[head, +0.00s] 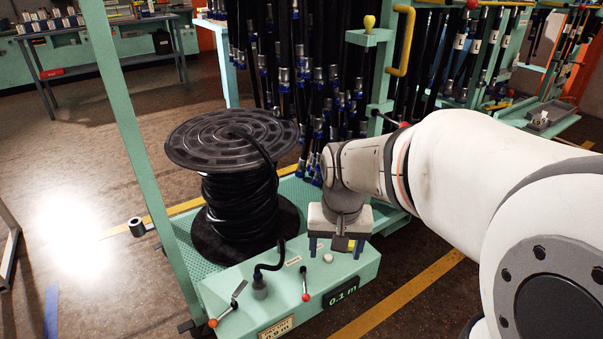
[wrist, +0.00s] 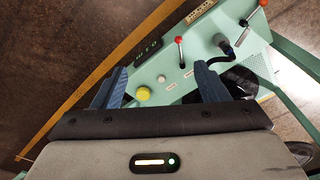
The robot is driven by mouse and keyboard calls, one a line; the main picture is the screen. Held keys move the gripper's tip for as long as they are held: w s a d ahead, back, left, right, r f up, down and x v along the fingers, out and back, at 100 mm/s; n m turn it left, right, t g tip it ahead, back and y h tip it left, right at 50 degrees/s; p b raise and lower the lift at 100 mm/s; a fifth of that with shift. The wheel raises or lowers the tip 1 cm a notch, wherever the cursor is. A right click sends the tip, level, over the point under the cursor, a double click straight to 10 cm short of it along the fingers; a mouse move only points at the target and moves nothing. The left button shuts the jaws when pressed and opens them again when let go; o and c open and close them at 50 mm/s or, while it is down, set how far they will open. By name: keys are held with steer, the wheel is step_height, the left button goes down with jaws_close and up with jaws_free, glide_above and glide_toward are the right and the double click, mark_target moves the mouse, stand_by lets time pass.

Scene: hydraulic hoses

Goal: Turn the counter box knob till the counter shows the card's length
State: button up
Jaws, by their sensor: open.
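The green counter box (head: 240,290) sits at the front of the hose cart. Its dark display (head: 342,291) reads 0.1 m. The card (head: 276,328) on the box's front appears to read 0.9 m, partly cut off by the picture edge. In the wrist view a round yellow knob (wrist: 143,93) stands on the box top, beside a small white button (wrist: 161,78). My gripper (head: 335,246) is open and empty above the right part of the box. In the wrist view the knob shows between its blue fingers, nearer the left one.
Red-tipped levers (head: 305,285) and a black hose guide (head: 260,285) rise from the box to the left of my gripper. A large black hose reel (head: 235,145) stands behind. Hanging hoses (head: 300,80) and a green post (head: 135,130) bound the cart.

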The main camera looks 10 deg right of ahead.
steer(key=shift+o, duration=0.6)
steer(key=w+d+f+m+b, duration=0.1)
steer(key=w+d+f+m, duration=0.2)
steer(key=w, duration=0.4)
steer(key=w+d+f+m+b, duration=0.2)
steer(key=w+d+f+m, duration=0.1)
steer(key=w, duration=0.5)
steer(key=shift+w+d+f+m, duration=0.3)
steer(key=shift+f+m, duration=0.2)
steer(key=shift+f, duration=0.3)
steer(key=m+g+b, duration=0.1)
steer(key=m+b, duration=0.3)
steer(key=m, duration=0.4)
glide_toward(352, 243)
steer(key=shift+w+f, duration=0.4)
steer(key=shift+w, duration=0.05)
steer(key=shift+d+f, duration=0.15)
steer(key=shift+f, duration=0.15)
step_height(352, 243, down, 7)
steer(key=shift+f+b, duration=0.15)
steer(key=shift+b, duration=1.05)
